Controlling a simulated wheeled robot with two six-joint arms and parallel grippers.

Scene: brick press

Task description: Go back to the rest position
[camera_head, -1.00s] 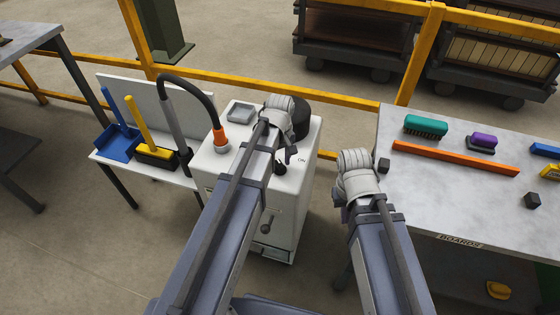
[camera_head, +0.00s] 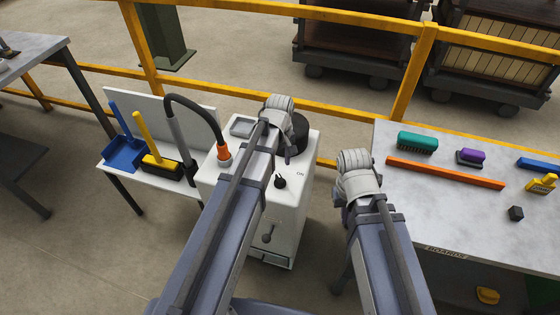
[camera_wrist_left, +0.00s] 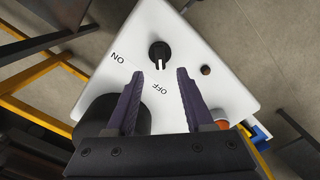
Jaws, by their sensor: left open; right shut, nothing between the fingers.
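The knob also shows in the head view (camera_head: 281,182), apart from the arm. My right gripper (camera_head: 341,196) is by the near left corner of the right table, its fingers mostly hidden under the wrist. No held thing shows there.
The right table (camera_head: 455,225) holds a green brush (camera_head: 417,142), an orange bar (camera_head: 445,173) and a black cube (camera_head: 516,213). A hose with an orange collar (camera_head: 224,153) rises at the cabinet's left. A yellow rail (camera_head: 330,165) runs behind. Floor shows between cabinet and right table.

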